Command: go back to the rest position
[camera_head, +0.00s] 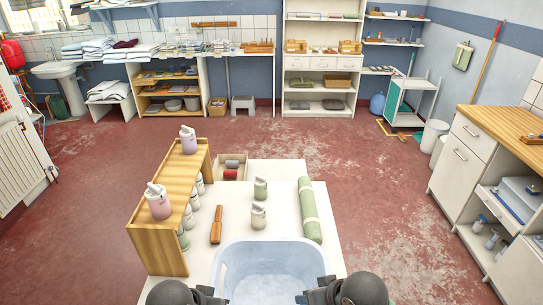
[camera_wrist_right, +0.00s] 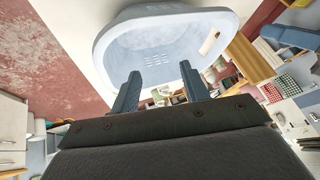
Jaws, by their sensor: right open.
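My left gripper (camera_head: 214,297) is at the bottom edge of the head view, by the left side of a pale blue plastic tub (camera_head: 231,257). Its fingertips are mostly cut off or hidden, so its jaws cannot be judged. My right gripper (camera_head: 306,297) is by the tub's right side in the same view. In the right wrist view, the right gripper (camera_wrist_right: 160,84) has its two dark fingers apart with nothing between them. The tub (camera_wrist_right: 110,42) lies beyond those fingers. I cannot tell whether either gripper touches the tub.
The tub stands on a white table (camera_head: 285,190) with bottles, a green roll (camera_head: 310,210) and a brown-handled item (camera_head: 216,225). A wooden shelf (camera_head: 180,172) rises at its left. A wood-topped cabinet (camera_head: 475,150) stands right. Red floor lies open on both sides.

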